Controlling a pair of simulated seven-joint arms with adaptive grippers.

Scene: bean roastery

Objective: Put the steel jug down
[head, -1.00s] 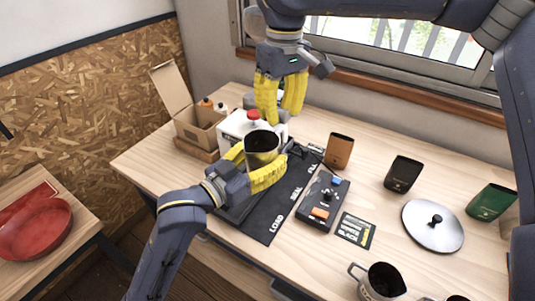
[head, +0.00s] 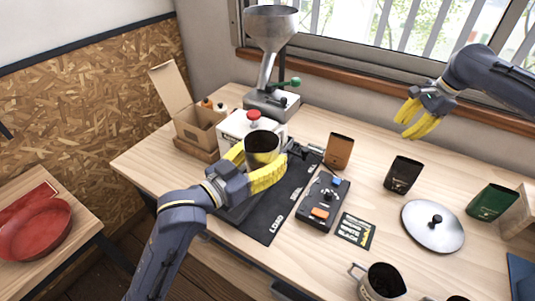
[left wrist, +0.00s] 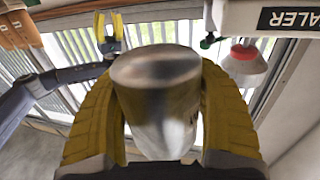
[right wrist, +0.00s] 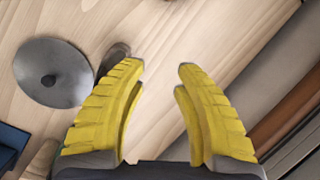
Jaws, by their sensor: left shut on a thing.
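The steel jug (head: 262,156) is upright between the yellow fingers of my left gripper (head: 266,164), which is shut on it. In the left wrist view the shiny steel wall of the jug (left wrist: 160,105) fills the space between the fingers. In the head view its mouth looks dark inside. It is in front of the white sealer box (head: 240,128), over the far part of the black mat (head: 272,222); I cannot tell whether its base touches anything. My right gripper (head: 414,118) is open and empty above the back right of the table; its fingers are apart in the right wrist view (right wrist: 160,85).
A funnel hopper (head: 271,30) stands behind the sealer. An open carton (head: 190,125) is at left. Brown (head: 339,150), black (head: 402,174) and green (head: 491,202) bags, a round lid (head: 432,235) and a handled metal pitcher (head: 383,284) stand right. A black control box (head: 322,203) is beside the mat.

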